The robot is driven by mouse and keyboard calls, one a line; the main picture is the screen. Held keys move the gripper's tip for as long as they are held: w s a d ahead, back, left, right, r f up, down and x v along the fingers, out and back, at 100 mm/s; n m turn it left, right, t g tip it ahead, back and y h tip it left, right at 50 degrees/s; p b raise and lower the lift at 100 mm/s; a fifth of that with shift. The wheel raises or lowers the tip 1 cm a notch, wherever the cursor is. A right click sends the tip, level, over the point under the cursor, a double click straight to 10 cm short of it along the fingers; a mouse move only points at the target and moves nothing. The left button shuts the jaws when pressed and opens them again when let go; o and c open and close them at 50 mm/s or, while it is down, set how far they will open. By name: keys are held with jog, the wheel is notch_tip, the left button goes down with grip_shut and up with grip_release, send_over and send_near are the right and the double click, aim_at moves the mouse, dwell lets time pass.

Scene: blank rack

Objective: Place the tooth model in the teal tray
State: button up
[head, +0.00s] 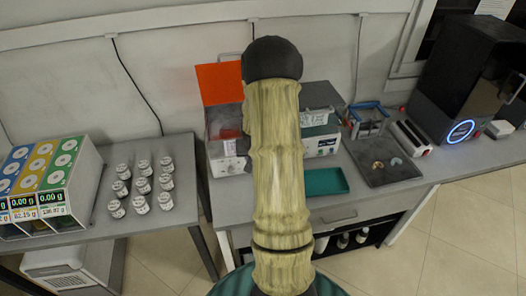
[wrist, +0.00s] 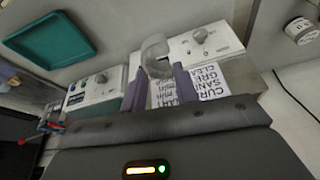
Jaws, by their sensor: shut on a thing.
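The tooth model (wrist: 155,52), a pale grey curved arch, sits between the fingertips of my gripper (wrist: 159,70) in the wrist view. My gripper is shut on it. The teal tray (head: 325,182) lies empty on the right-hand bench near its front edge, just right of my arm in the head view. It also shows at the upper left of the wrist view (wrist: 50,42), apart from my gripper. In the head view my arm hides the gripper and the held model.
A device with a raised orange lid (head: 220,84) and a white-fronted box (head: 320,142) stand behind the tray. A dark tray (head: 382,176) with small arch pieces lies to the right, near a black machine (head: 462,85). Several white jars (head: 143,185) stand on the left bench.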

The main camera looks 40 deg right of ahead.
jog(key=w+a+f+n+y, duration=0.1)
jog(key=a+f+n, duration=0.1)
jog(key=a, duration=0.7)
jog(key=w+a+f+n, duration=0.1)
jog(key=a+f+n, duration=0.1)
jog(key=a, duration=0.8)
jog(key=w+a+f+n+y, duration=0.1)
jog(key=w+a+f+n, duration=0.1)
jog(key=a, duration=0.7)
jog(key=shift+a+f+n+t+y, duration=0.3)
jog(key=shift+f+n+t, duration=0.15)
jog(key=shift+n, duration=0.35)
